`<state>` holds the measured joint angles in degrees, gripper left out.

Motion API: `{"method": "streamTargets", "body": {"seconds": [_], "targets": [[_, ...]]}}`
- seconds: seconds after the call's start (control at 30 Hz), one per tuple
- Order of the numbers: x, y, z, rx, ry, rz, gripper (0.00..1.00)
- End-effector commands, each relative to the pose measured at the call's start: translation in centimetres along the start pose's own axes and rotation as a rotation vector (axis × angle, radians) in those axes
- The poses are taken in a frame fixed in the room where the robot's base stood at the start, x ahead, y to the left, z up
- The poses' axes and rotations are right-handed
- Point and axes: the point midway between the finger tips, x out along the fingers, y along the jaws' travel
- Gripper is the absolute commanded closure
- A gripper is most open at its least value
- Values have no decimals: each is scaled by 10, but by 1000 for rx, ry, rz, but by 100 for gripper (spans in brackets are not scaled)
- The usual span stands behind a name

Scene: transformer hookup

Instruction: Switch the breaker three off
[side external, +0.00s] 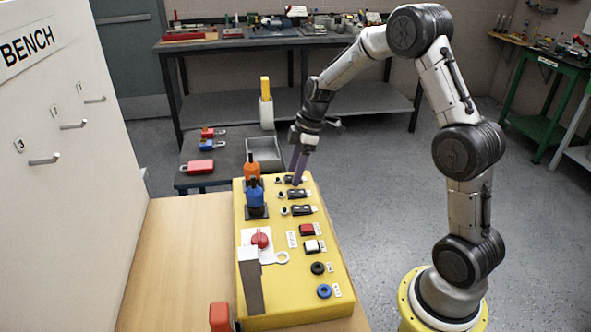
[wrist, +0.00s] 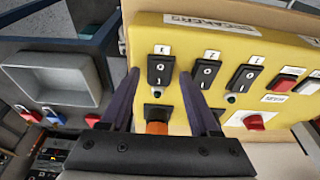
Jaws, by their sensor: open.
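The yellow panel (side external: 266,300) carries a row of three black rocker breakers at its far end. In the wrist view, the leftmost breaker (wrist: 160,70) has a small label that looks like an upside-down 3, though it is too small to be sure. The middle breaker (wrist: 207,73) and the right breaker (wrist: 243,78) stand beside it. My gripper (wrist: 160,76) is open and empty, its two purple fingers on either side of the leftmost breaker. In the side view, my gripper (side external: 298,178) is low over the panel's far end. I cannot tell the rocker's position or whether the fingers touch.
An orange connector (side external: 251,169) and a blue connector (side external: 255,196) stand upright close beside the breakers. Red and white switches, a red knob (side external: 261,240) and a grey post (side external: 250,285) sit nearer. A grey bin (side external: 266,153) lies beyond the panel.

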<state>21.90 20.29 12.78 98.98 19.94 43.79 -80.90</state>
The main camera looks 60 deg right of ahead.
Motion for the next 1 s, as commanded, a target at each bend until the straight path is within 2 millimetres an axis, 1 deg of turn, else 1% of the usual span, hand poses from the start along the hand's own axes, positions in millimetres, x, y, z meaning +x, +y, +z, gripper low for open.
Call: {"method": "streamTargets", "body": {"seconds": [0.17, 0.27, 0.37, 0.6, 0.7, 0.83, 1.0], "targets": [[-2, 0, 0, 0, 0, 1, 38], [-11, 1, 0, 0, 1, 3, 38], [-27, 1, 0, -1, 2, 5, 38], [-81, 2, 0, 0, 3, 7, 38], [-100, 1, 0, -1, 1, 5, 38], [-121, 1, 0, 0, 1, 4, 38], [-135, 0, 0, 1, 0, 0, 38]]}}
